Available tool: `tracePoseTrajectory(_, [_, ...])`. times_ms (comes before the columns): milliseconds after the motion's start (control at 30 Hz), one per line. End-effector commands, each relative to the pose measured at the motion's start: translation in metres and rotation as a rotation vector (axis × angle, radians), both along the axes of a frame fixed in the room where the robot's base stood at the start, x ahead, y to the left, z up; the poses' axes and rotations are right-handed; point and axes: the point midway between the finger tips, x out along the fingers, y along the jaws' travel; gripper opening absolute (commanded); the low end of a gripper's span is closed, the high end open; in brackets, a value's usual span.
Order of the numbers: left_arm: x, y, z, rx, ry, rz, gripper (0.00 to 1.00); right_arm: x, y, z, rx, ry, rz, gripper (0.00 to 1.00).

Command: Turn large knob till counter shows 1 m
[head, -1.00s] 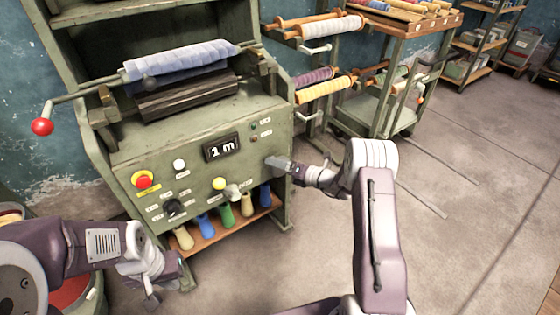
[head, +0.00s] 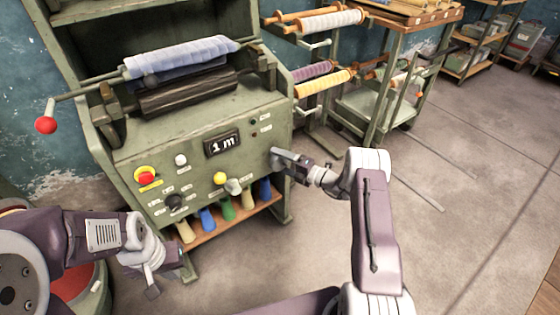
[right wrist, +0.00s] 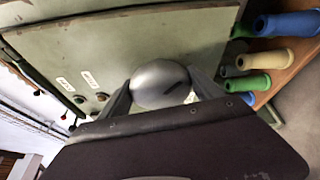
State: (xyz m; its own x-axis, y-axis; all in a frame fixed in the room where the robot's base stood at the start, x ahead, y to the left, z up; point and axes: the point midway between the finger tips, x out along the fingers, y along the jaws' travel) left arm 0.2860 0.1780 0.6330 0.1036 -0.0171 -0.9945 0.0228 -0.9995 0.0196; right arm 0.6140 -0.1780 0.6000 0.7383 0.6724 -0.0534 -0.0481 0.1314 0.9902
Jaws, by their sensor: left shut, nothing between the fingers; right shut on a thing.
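A green machine has a front panel (head: 150,205) with a dark counter (head: 223,144) that reads 1 m. In the right wrist view, a large round silver knob (right wrist: 160,84) with a dark mark sits between the two fingers of my right gripper (right wrist: 162,95). My right gripper, at the right part of the panel in the head view (head: 277,157), is shut on this knob and largely hides it there. My left gripper (head: 153,288) is shut and empty, low in front of the machine at the left.
The panel also bears a red button (head: 146,178), a yellow button (head: 220,178), a black knob (head: 174,202) and a smaller silver knob (head: 233,187). Above is a blue cloth roll (head: 180,58) with a red-ended crank (head: 46,125). Floor at right is clear.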

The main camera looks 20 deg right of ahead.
Motion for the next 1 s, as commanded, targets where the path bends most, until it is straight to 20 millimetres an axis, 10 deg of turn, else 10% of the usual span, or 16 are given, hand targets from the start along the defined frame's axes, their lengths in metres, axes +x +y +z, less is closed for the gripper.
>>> tracePoseTrajectory(433, [0.0, 0.0, 0.0, 0.0, 0.0, 0.0, 0.0, 0.001, -0.001, 0.0, 0.009, 0.003, -0.004, 0.33])
tracePoseTrajectory(467, [0.0, 0.0, 0.0, 0.0, 0.0, 0.0, 0.0, 0.001, -0.001, 0.0, 0.009, 0.003, -0.004, 0.79])
tracePoseTrajectory(533, [0.0, 0.0, 0.0, 0.0, 0.0, 0.0, 0.0, 0.001, -0.001, 0.0, 0.008, 0.003, -0.004, 0.96])
tracePoseTrajectory(1000, [0.0, 0.0, 0.014, 0.0, 0.0, 0.0, 0.0, -0.02, -0.021, 0.005, 0.01, 0.006, -0.007, 0.96])
